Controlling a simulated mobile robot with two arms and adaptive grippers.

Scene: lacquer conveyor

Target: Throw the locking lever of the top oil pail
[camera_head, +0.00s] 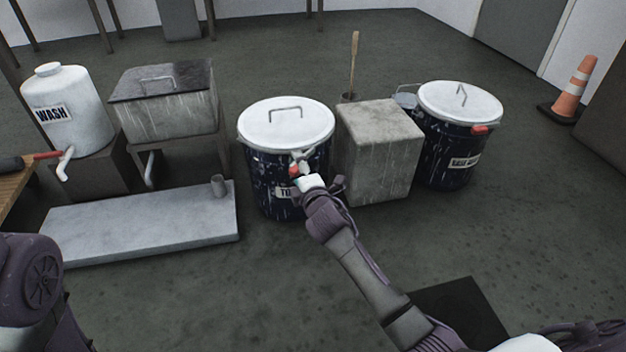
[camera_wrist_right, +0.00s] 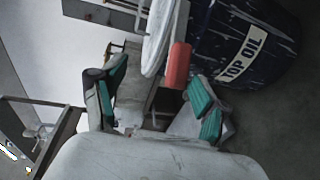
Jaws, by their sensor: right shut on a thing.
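The top oil pail (camera_head: 268,165) is dark blue with white drips and a white lid (camera_head: 287,122) with a wire handle. Its TOP OIL label shows in the right wrist view (camera_wrist_right: 239,59). The red-gripped locking lever (camera_wrist_right: 178,66) is at the pail's front rim; its red end also shows in the head view (camera_head: 294,170). My left gripper is out of view.
A grey block (camera_head: 385,150) stands right of the pail, then a second dark pail (camera_head: 450,150) with a red-ended lever. A low grey slab (camera_head: 140,225), a lidded box (camera_head: 170,105) and a white WASH tank (camera_head: 68,110) are left. An orange cone (camera_head: 573,90) stands far right.

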